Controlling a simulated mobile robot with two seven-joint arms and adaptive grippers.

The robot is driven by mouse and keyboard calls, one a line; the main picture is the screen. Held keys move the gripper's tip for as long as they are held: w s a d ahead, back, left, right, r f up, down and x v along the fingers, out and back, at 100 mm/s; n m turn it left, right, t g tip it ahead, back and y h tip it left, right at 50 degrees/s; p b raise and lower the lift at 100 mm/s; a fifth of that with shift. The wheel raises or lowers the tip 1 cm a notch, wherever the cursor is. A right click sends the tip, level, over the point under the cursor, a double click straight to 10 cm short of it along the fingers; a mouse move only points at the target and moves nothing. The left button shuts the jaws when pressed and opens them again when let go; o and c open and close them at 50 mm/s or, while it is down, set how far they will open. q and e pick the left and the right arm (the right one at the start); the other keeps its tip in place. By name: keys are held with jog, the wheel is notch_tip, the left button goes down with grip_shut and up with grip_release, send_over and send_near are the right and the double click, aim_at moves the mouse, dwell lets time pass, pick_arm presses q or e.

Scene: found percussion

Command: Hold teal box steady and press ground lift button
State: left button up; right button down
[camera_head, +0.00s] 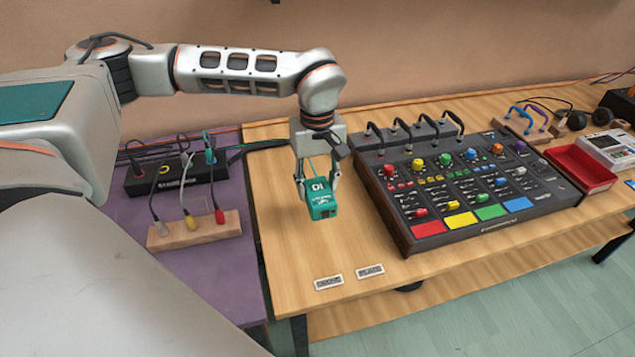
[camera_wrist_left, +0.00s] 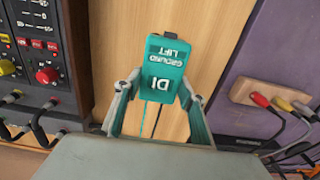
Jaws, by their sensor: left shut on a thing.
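The teal box (camera_head: 322,208), marked "DI", is between the fingers of my left gripper (camera_head: 317,187) over the wooden table (camera_head: 290,250). The gripper is shut on its sides from above. I cannot tell whether the box touches the table. In the left wrist view the box (camera_wrist_left: 165,66) sits between the fingertips (camera_wrist_left: 160,88), its "GROUND LIFT" label facing the camera. The button itself is too small to make out. A thin teal cable runs from the box back toward the gripper. My right gripper is not in view.
A black mixer (camera_head: 470,185) with coloured knobs and pads stands right of the box. On the purple surface (camera_head: 225,262) at left are a wooden block with coloured plugs (camera_head: 195,230) and a black box (camera_head: 175,178). Two small labels (camera_head: 328,282) lie near the front edge.

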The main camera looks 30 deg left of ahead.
aim_at(317, 186)
pick_arm(q)
jog(key=shift+f+b, duration=0.35)
jog(key=shift+f, duration=0.9)
jog(key=shift+f, duration=0.35)
jog(key=shift+f+b, duration=0.45)
jog(key=shift+f, duration=0.7)
dwell(1.8)
